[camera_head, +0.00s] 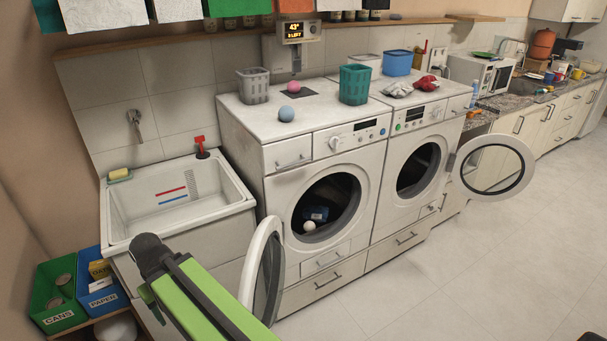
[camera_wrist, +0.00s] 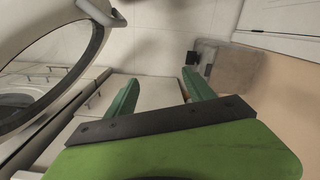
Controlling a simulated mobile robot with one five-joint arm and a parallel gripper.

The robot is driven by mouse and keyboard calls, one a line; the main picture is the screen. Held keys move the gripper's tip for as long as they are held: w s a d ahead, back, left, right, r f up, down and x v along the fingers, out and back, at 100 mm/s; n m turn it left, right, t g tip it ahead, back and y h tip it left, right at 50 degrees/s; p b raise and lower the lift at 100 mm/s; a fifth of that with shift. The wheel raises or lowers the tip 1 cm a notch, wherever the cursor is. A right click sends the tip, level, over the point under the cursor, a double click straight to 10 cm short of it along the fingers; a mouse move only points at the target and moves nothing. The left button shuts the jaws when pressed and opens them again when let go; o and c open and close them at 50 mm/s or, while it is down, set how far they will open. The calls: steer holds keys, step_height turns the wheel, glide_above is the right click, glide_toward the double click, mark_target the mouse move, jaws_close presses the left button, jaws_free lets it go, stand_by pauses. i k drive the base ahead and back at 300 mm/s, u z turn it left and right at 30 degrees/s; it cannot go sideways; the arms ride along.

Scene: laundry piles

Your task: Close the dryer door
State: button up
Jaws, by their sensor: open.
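Two white front-loading machines stand side by side, and I cannot tell which is the dryer. The left machine (camera_head: 292,165) has its round door (camera_head: 262,268) swung wide open to the left; a blue item and a white ball show in its drum. The right machine (camera_head: 395,148) has its door (camera_head: 497,167) open to the right, its drum dark. My gripper (camera_wrist: 158,88) is open and empty, with green fingers apart. It is left of the left machine's door in the head view, mostly hidden by my arm. A round glass door (camera_wrist: 88,62) shows at the left of the wrist view, apart from the fingers.
A white sink (camera_head: 178,205) stands left of the machines. Green (camera_head: 45,312) and blue (camera_head: 92,303) bins sit at the lower left. Baskets, balls and a red-and-grey bundle lie on the machine tops. The tiled floor (camera_head: 440,275) in front is clear.

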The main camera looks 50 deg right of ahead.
mark_target(272, 228)
steer(key=u, duration=0.05)
steer(key=k, duration=1.05)
steer(key=z, duration=1.6)
steer(key=k, duration=0.8)
steer(key=u, duration=2.1)
steer(key=i, duration=1.65)
steer(key=u, duration=0.05)
